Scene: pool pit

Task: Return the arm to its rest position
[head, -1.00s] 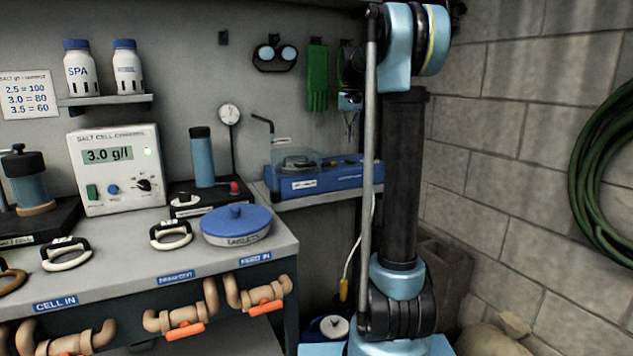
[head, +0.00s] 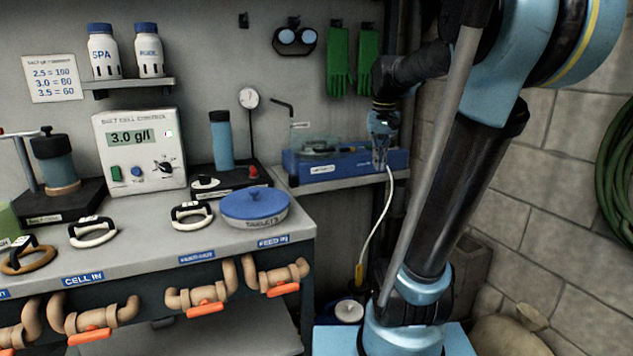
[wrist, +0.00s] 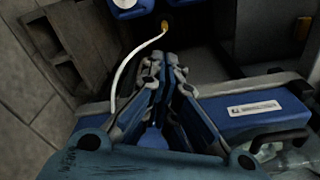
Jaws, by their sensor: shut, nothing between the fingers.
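My gripper (head: 380,160) hangs pointing down in front of the right end of the blue tray unit (head: 350,160) on the side shelf. In the wrist view my gripper (wrist: 163,62) has its fingers together, with nothing held between them. The blue unit with its white label (wrist: 255,115) lies to the right of the fingers there. My arm rises from its base at the right of the head view, leans right, and bends back left to the gripper.
A bench (head: 150,235) with a salt cell controller (head: 140,150), handles and a blue-lidded tablet tub (head: 255,205) stands left. A white cable (head: 378,215) hangs below the gripper. A block wall (head: 570,200) with a green hose (head: 618,160) is at right.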

